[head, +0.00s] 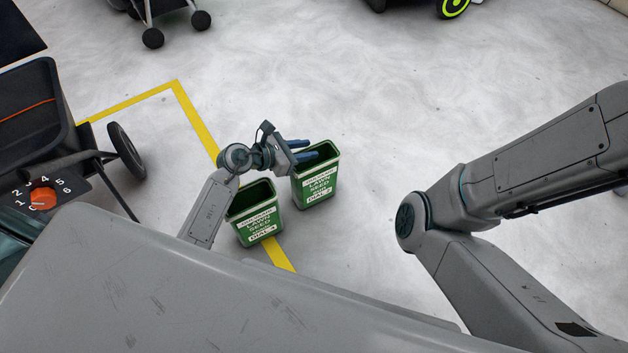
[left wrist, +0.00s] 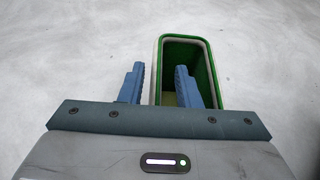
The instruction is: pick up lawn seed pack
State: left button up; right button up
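Two open-topped green lawn seed packs with white labels stand on the floor. The right pack (head: 318,188) has a label that seems to read "DIAL 2"; the left pack (head: 256,222) seems to read "DIAL 4". My left gripper (head: 312,149) is open at the right pack's top. In the left wrist view, that pack (left wrist: 206,52) is open-mouthed, and its near-left wall lies between my fingers (left wrist: 160,68): one finger outside, one over the opening. Whether they touch it, I cannot tell. My right arm shows, but its gripper is out of view.
A black cart (head: 30,105) with a wheel and an orange dial (head: 42,199) numbered around it stand at the left. A yellow floor line (head: 196,125) runs behind the left pack. Wheeled equipment stands at the top edge. The floor right of the packs is clear.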

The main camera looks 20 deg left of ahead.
pick_arm(q)
jog(key=shift+c, duration=0.4)
grip_shut()
dwell(0.9)
